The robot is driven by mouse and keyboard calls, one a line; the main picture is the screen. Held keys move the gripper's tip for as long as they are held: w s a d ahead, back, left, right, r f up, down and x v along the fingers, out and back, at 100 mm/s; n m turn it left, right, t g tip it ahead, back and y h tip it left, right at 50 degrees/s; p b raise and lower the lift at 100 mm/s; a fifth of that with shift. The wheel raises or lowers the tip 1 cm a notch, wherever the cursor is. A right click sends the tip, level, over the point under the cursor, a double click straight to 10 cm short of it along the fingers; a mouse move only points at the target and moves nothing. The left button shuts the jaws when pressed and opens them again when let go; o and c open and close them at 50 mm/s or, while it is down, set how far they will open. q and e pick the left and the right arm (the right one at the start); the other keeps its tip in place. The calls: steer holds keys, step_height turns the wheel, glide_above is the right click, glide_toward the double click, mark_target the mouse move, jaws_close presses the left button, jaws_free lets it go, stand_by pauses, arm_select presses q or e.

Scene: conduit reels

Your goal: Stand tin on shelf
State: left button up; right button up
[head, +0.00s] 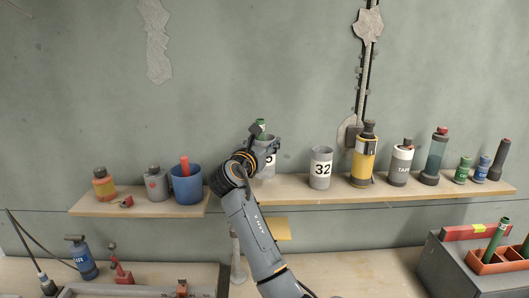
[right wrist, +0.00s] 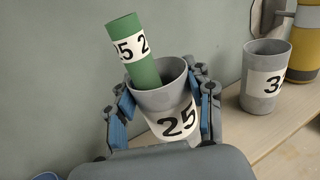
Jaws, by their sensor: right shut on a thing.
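A grey tin labelled 25 (right wrist: 178,122) is between the fingers of my right gripper (right wrist: 160,103), which is shut on it. A green tube (right wrist: 135,55) with a 25 label leans out of the tin's mouth. In the head view my right gripper (head: 262,146) holds the tin (head: 267,165), partly hidden by the fingers, at the left part of the right wall shelf (head: 300,192). The tin looks about upright; whether its base touches the shelf I cannot tell. My left gripper is not in view.
A grey tin labelled 32 (head: 320,168) stands to the right, then a yellow canister (head: 364,160) and several bottles. On the left shelf (head: 140,207) stand a blue cup (head: 186,185) and bottles. Bare shelf shows between the two tins.

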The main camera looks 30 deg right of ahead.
steer(key=f, duration=0.1)
steer(key=f+p, duration=0.1)
steer(key=f, duration=0.1)
steer(key=shift+w+d+f+p, duration=0.2)
steer(key=shift+w+p, duration=0.1)
steer(key=shift+f, duration=0.3)
steer(key=shift+f, duration=0.1)
steer(key=o, duration=1.5)
steer(key=b+v, duration=0.3)
steer(key=v, duration=0.9)
